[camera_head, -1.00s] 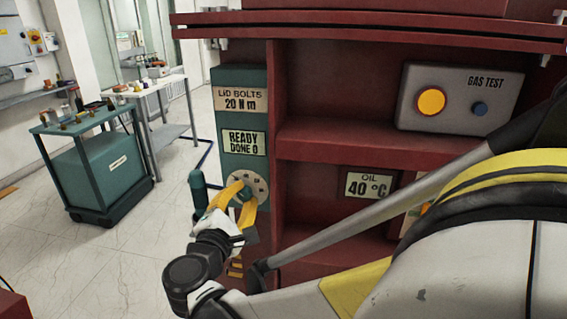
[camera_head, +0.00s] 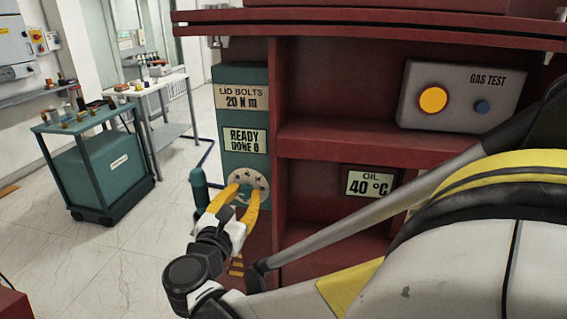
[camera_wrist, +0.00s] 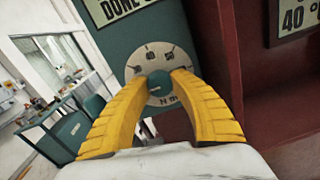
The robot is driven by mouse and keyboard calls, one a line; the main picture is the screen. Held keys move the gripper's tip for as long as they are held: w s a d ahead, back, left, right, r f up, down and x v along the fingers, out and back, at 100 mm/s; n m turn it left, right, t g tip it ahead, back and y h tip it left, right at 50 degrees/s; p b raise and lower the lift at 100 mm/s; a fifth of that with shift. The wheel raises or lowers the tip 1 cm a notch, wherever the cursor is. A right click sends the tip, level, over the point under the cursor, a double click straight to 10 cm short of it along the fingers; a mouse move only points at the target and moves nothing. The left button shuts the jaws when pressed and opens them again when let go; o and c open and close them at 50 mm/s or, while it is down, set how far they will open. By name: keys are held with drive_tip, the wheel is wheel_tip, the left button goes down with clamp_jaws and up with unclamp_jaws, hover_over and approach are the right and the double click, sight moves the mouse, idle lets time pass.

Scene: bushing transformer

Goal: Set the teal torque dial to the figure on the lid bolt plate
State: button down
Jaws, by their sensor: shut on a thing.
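The teal torque dial (camera_wrist: 160,84) sits at the centre of a pale round scale plate (camera_wrist: 137,68) marked "N m"; its other figures are too small to read surely. My gripper (camera_wrist: 158,88) has its yellow fingers shut on the dial, one on each side. In the head view my gripper (camera_head: 245,188) covers most of the dial, on the front of the teal cabinet (camera_head: 232,77). The lid bolt plate (camera_head: 241,97) above reads "LID BOLTS 20 N m". A display (camera_head: 245,140) between them reads "READY" and a "DONE" line.
A red frame with shelves (camera_head: 340,133) stands right of the cabinet. It bears a gas test box (camera_head: 455,115) and an oil plate (camera_head: 369,183) reading 40 °C. A teal handle (camera_head: 199,188) is close left of my gripper. A cart (camera_head: 105,170) stands farther left.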

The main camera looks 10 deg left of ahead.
drive_tip(key=shift+n, duration=0.3)
drive_tip(key=c, duration=1.1)
unclamp_jaws()
drive_tip(key=shift+o, duration=0.2)
drive_tip(key=s, duration=0.7)
drive_tip(key=shift+s+a, duration=0.35)
drive_tip(key=shift+a, duration=0.05)
drive_tip(key=shift+w, duration=0.1)
